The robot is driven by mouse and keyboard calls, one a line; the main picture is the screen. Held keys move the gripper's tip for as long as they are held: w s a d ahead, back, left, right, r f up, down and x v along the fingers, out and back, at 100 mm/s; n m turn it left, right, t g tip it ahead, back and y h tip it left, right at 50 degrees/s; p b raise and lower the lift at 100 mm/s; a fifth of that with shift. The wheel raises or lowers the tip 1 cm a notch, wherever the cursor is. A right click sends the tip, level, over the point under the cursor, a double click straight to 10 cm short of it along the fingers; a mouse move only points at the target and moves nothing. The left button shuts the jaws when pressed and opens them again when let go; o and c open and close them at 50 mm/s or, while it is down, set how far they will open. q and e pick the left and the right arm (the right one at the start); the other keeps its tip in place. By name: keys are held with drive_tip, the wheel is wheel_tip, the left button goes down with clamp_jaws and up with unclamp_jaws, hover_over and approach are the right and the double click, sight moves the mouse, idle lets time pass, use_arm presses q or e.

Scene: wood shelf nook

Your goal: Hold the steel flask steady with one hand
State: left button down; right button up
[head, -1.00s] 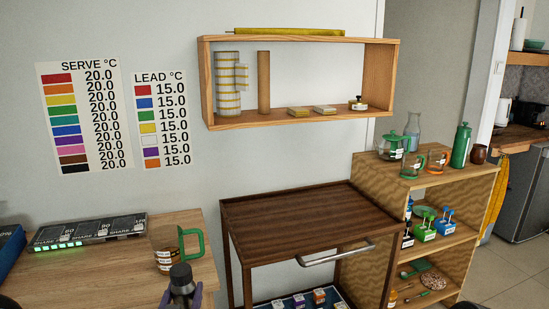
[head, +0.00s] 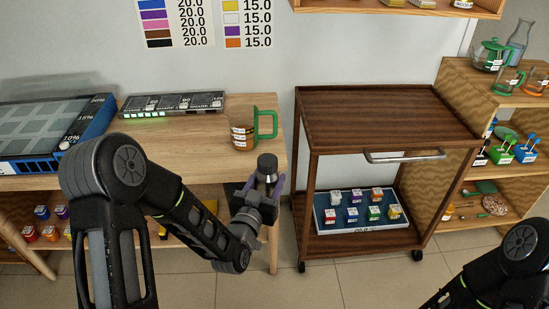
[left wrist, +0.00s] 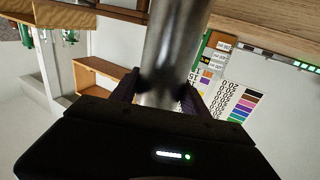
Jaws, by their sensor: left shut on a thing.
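The steel flask (left wrist: 172,45) shows large in the left wrist view as a shiny metal cylinder between the fingers. My left gripper (left wrist: 165,98) is shut on it. In the head view the flask's dark cap (head: 267,162) sticks up above my left gripper (head: 261,192), and most of its body is hidden by the fingers. The flask looks close to upright, beside the right front corner of the wooden table. My right arm comes in at the lower right of the head view; its gripper is out of the picture.
A mug with a green handle (head: 243,137) stands on the wooden table (head: 190,150) just behind the flask. A dark wooden trolley (head: 385,115) stands to the right, its top bare. A tray of small boxes (head: 325,228) sits on its lower shelf.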

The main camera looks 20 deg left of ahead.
use_arm(q)
drive_tip(key=s+d+f+m+g+h, duration=0.2)
drive_tip(key=s+d+f+m+h, duration=0.1)
drive_tip(key=s+d+h, duration=0.2)
drive_tip(key=s+d+f+m+g+h, duration=0.2)
drive_tip(key=s+d+f+m+h, duration=0.1)
drive_tip(key=d, duration=0.6)
drive_tip(key=s+m+h, duration=0.1)
drive_tip(key=h, duration=0.1)
drive_tip(key=shift+s+h, duration=0.3)
drive_tip(key=shift+s, duration=0.1)
drive_tip(key=shift+d+f, duration=0.1)
drive_tip(key=shift+f, duration=0.05)
use_arm(e)
drive_tip(key=shift+o, duration=0.5)
